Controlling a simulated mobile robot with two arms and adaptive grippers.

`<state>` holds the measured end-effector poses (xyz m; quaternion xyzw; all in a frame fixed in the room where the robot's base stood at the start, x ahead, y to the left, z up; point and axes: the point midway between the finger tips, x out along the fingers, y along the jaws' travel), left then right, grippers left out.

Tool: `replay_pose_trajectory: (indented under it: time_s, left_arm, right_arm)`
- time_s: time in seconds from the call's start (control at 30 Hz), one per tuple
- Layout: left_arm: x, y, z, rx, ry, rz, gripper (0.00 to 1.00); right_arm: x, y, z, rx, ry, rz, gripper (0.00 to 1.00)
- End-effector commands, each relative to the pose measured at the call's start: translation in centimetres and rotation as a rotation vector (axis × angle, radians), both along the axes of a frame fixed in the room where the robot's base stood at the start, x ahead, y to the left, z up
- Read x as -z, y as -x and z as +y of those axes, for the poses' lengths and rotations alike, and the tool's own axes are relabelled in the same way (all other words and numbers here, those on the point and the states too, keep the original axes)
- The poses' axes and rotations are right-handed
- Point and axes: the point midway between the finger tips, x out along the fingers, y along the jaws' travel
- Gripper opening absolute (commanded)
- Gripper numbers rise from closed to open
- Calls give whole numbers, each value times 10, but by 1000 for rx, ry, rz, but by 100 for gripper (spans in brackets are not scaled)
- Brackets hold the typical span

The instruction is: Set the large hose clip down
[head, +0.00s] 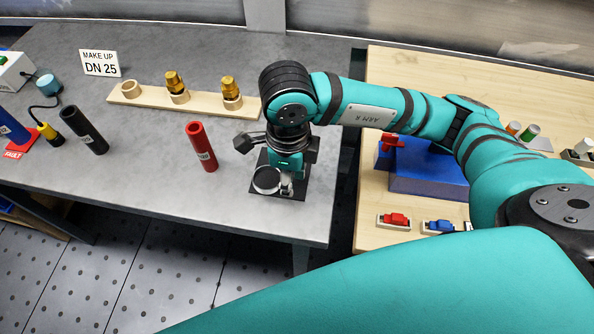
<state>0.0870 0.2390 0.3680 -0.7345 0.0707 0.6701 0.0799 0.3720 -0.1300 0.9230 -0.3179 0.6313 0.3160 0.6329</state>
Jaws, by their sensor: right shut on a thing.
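The large hose clip (266,180), a silvery ring with a screw housing, is at the front right of the grey bench. My right gripper (286,184) points down from above and is shut on the clip at its right side. The clip is over a dark square pad (301,190); I cannot tell whether it touches the pad. The gripper body hides part of the pad. My left gripper is not in view.
A red tube (201,147) stands left of the gripper, and a black tube (84,130) is farther left. A wooden strip (205,104) with brass fittings lies behind. A blue block (428,170) is on the wooden table to the right. The bench front between the tubes is clear.

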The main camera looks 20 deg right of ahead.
Motion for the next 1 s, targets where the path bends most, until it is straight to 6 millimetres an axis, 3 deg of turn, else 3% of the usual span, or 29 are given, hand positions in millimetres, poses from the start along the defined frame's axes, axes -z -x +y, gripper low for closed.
replay_pose_trajectory:
  time_s: [0.1, 0.27, 0.5, 0.93, 0.97, 1.0]
  left_arm:
    - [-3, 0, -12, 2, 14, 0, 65]
    - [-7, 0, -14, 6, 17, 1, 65]
    - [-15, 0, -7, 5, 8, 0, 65]
    - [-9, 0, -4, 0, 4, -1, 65]
    - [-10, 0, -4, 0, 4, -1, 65]
    - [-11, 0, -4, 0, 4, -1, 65]
  right_arm:
    - [1, -7, -9, 1, -1, 2, 2]
    - [2, -17, -22, 4, 2, 3, 1]
    - [35, -17, -21, -1, -2, 4, 1]
    - [43, -17, -21, -1, -1, 0, 1]
    - [42, -17, -21, -1, -1, 0, 31]
    - [41, -17, -21, -1, -1, 0, 36]
